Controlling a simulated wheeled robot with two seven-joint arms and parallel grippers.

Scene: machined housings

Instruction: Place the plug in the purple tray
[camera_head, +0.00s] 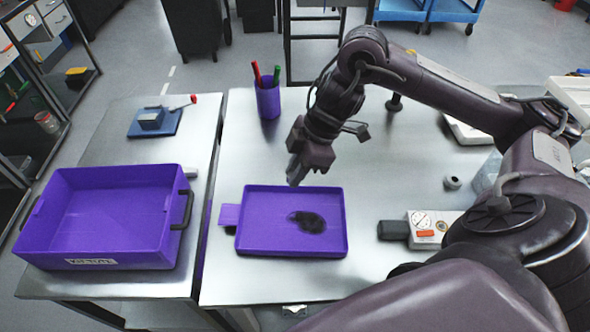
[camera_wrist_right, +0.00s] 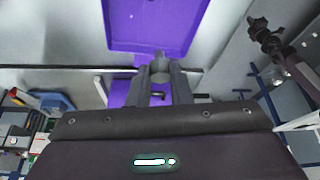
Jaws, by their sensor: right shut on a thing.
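The purple tray (camera_head: 262,232) is a shallow flat tray with a small tab on its left, lying on the steel table; a dark shadow-like patch falls on its floor. It also shows at the top of the right wrist view (camera_wrist_right: 150,25). My right gripper (camera_head: 294,178) is above the tray's far edge, pointing down. In the right wrist view its fingers (camera_wrist_right: 160,72) are shut on a small grey round-ended piece, the plug (camera_wrist_right: 160,64). In the head view the plug is too small to make out. My left gripper is not in view.
A deep purple bin (camera_head: 105,215) with black handles stands on the left table. A purple cup of pens (camera_head: 268,98) stands behind the tray. A small grey ring-like part (camera_head: 452,183) and a white box (camera_head: 432,230) lie to the right. Table around the tray is mostly clear.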

